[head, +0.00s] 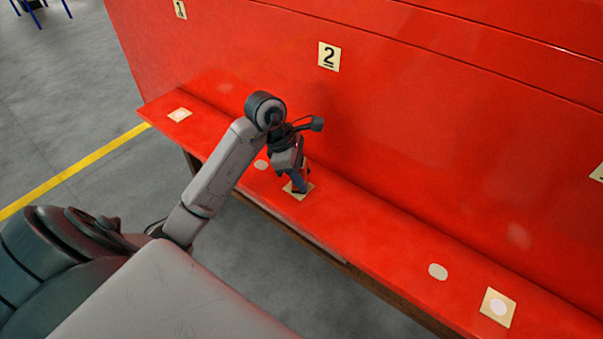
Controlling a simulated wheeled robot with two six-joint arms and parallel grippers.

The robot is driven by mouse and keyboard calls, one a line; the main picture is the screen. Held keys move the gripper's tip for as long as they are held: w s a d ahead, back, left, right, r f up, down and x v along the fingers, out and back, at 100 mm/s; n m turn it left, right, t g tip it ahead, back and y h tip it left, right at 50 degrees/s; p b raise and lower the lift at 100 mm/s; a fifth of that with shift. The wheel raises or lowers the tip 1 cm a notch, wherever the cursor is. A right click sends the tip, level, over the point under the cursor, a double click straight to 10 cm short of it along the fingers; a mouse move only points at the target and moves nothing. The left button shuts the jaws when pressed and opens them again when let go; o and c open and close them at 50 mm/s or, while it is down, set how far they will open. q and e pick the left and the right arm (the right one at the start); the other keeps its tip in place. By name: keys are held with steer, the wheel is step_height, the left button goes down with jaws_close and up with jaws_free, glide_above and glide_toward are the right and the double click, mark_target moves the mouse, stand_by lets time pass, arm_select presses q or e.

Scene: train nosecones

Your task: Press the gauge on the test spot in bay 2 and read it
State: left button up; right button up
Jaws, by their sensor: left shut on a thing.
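The number 2 plate (329,57) is on the upright red panel above the ledge. Below it and to the left, a cream square test spot (306,187) lies on the red ledge, its middle covered by my left gripper. My left gripper (298,176) points down over this square, shut on a small dark thing, likely the gauge, which is mostly hidden by the fingers. The lower end is at the square; I cannot tell whether it presses on it. No gauge reading can be seen. My right gripper is not in view.
The red ledge (365,225) runs from upper left to lower right. Other cream squares lie at its left (180,114) and right (497,307). Pale round patches show at the left (261,164) and right (438,271). The number 1 plate (180,9) is at upper left. Grey floor is open.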

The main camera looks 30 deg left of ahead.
mark_target(303, 162)
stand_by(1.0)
arm_select(q)
steer(key=shift+r+p, duration=0.75)
steer(key=shift+r, duration=1.65)
steer(key=shift+r+p, duration=0.7)
steer(key=shift+r, duration=0.4)
steer(key=shift+s+f, duration=0.1)
